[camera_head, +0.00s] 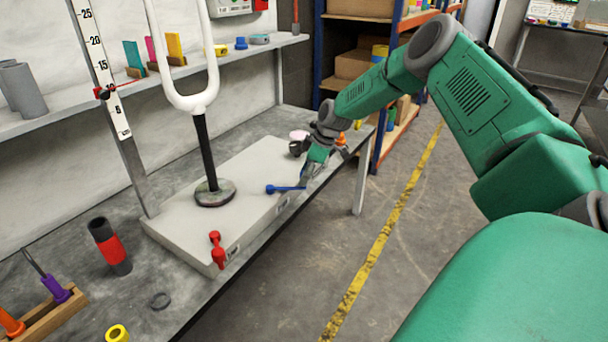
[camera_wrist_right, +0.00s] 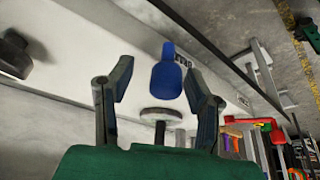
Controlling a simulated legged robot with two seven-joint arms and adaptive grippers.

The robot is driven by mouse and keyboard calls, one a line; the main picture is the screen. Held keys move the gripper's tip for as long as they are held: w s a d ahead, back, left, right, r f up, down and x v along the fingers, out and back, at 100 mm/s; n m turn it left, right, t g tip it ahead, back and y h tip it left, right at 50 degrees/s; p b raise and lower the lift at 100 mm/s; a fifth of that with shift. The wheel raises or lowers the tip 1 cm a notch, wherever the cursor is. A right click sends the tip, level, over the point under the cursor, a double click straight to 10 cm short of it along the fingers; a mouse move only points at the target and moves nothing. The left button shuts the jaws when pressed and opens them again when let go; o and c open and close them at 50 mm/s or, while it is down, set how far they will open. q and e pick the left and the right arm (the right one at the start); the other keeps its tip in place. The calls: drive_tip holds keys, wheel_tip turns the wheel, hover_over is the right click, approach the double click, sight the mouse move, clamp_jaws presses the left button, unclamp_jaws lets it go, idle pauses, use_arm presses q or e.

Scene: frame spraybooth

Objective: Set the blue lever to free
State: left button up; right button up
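The blue lever (camera_head: 285,188) is on the front edge of the grey base block (camera_head: 180,226); in the head view its arm points left along the edge. In the wrist view the blue lever (camera_wrist_right: 167,78) shows end-on between my right fingers. My right gripper (camera_head: 308,176) is at the lever's right end, fingers pointing down. In the wrist view the right gripper (camera_wrist_right: 158,80) is open, a finger on each side of the lever, with visible gaps. Contact cannot be told. The label by the lever is too small to read. My left gripper is not in view.
A red lever (camera_head: 217,250) is on the block's near corner. A black post (camera_head: 204,150) carries a white fork-shaped frame (camera_head: 184,95). A black-and-red cylinder (camera_head: 110,246) stands on the bench at left. Open floor (camera_head: 330,240) lies right of the bench.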

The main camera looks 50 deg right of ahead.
drive_tip(key=v, duration=1.1)
drive_tip(key=shift+r, duration=0.35)
drive_tip(key=shift+d, duration=0.15)
